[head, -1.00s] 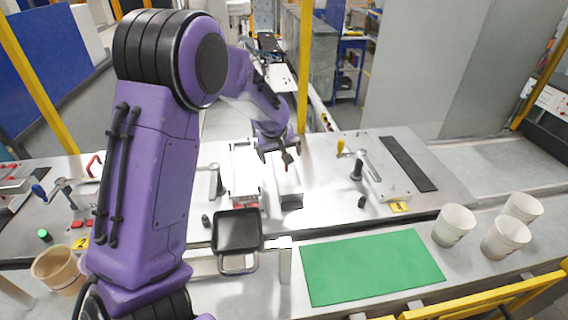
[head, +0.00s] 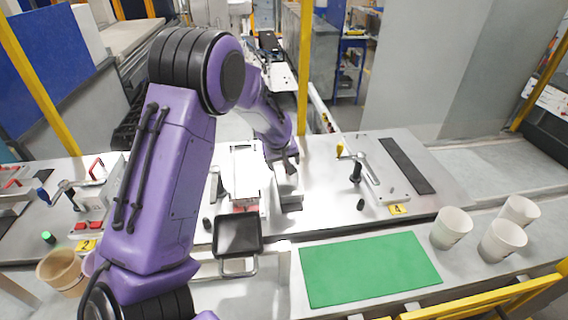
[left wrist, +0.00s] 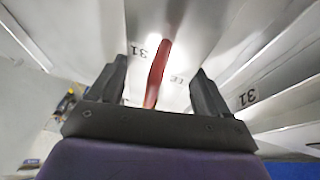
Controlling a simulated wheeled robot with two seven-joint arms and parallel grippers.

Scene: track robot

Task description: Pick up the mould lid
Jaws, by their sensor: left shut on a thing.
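The mould lid (head: 290,188) is a pale metal block in the middle of the steel table, right beside a long pale mould (head: 242,178). My left gripper (head: 284,162) is down at the lid's top, and its arm hides part of it. In the left wrist view a red handle (left wrist: 157,73) stands between the two dark fingers of the left gripper (left wrist: 158,85). The left gripper is shut on this handle; the exact finger contact is hard to see. The lid's underside is hidden. My right gripper is in neither view.
A black square pan (head: 238,234) lies in front of the mould. A green mat (head: 368,268) covers the front counter, with several white cups (head: 452,228) to its right. A lever clamp (head: 357,168) stands right of the lid. A yellow post (head: 304,70) rises behind.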

